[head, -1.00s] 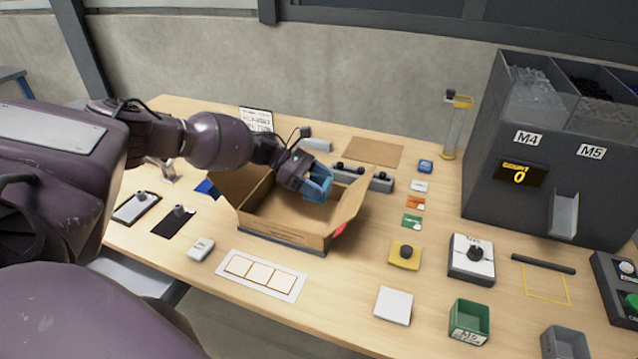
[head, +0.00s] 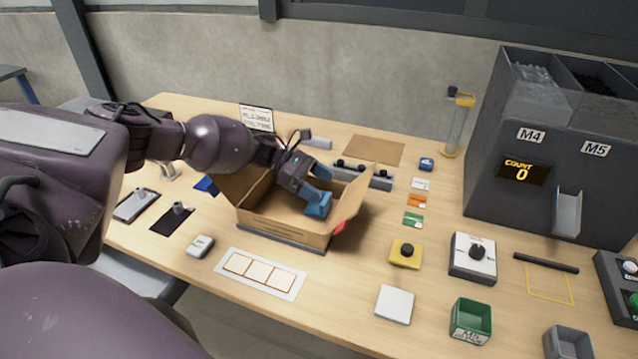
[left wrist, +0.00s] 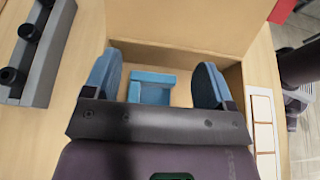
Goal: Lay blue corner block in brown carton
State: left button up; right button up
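The blue corner block (left wrist: 152,88) lies inside the brown carton (left wrist: 185,25), between my fingers but apart from both in the left wrist view. In the head view the block (head: 317,206) is at the right part of the carton (head: 285,230), below my left gripper (head: 312,196). My left gripper (left wrist: 154,84) is open, with its two blue fingers spread at either side of the block. The gripper hides part of the block in the head view. My right gripper is not seen in either view.
The carton's flaps stand open. A grey bar with black knobs (head: 362,176) stands behind the carton. A white three-panel card (head: 260,273) lies in front of it. A yellow button box (head: 405,254) and a dark feeder (head: 560,150) are to the right.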

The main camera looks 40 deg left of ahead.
pick_arm(q)
jog(key=shift+o, duration=0.7)
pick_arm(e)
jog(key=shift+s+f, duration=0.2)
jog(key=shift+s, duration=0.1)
pick_arm(q)
jog(key=shift+r, duration=0.25)
jog(key=shift+r+p, duration=0.4)
jog(key=b+v, duration=0.1)
jog(key=v, duration=1.1)
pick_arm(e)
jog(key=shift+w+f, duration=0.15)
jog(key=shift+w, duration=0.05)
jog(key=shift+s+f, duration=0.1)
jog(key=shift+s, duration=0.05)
